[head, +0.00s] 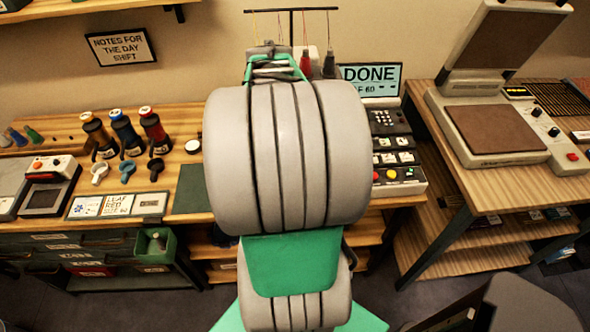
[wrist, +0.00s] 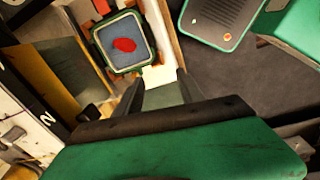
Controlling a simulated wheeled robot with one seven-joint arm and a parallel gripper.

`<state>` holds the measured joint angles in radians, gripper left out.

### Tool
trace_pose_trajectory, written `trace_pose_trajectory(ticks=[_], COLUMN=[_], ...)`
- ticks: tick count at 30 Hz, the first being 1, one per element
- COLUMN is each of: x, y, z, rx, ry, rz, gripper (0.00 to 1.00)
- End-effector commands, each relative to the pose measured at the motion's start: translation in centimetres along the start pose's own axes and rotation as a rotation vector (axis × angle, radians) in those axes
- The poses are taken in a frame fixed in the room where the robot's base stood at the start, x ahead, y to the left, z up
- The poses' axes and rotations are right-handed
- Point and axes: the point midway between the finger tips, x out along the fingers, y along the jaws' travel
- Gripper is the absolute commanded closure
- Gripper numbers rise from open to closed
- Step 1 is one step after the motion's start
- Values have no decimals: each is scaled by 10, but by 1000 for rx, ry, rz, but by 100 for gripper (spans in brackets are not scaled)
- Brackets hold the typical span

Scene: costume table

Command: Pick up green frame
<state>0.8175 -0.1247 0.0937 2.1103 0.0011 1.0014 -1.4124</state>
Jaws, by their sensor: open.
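The green frame (wrist: 96,43) shows in the wrist view, above and left of my gripper. It is a rounded square green rim around a grey-blue panel with a red patch. My gripper (wrist: 160,82) is open, its two dark fingers apart and pointing toward the frame's lower right side. The frame lies outside the fingers. A pale piece (wrist: 158,76) shows between the fingertips; I cannot tell what it belongs to. In the head view my own arm covers the middle of the table, and I cannot make out the frame or the fingertips there.
The wooden table (head: 185,150) holds several dark bottles (head: 127,133), cards (head: 117,205) and a keypad machine (head: 398,160) beside my arm. A DONE screen (head: 371,79) stands behind. A press-like device (head: 495,130) sits on the right table. A green bin (head: 155,245) is below left.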

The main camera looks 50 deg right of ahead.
Motion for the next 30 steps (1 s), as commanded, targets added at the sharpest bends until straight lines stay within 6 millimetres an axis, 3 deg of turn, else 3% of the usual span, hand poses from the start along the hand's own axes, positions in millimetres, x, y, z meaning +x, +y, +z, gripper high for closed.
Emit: trace_pose_trajectory(ticks=[1, 3, 6, 20, 27, 30], x=[14, 21, 30, 99, 103, 103], y=[8, 14, 16, 15, 15, 15], z=[27, 50, 63, 66, 66, 66], rx=[-32, -86, -124, -127, -127, -127], ry=[-6, -7, -5, -5, -5, -5], rz=[-28, -50, -64, -64, -61, -61], gripper=[55, 55, 55, 55, 55, 62])
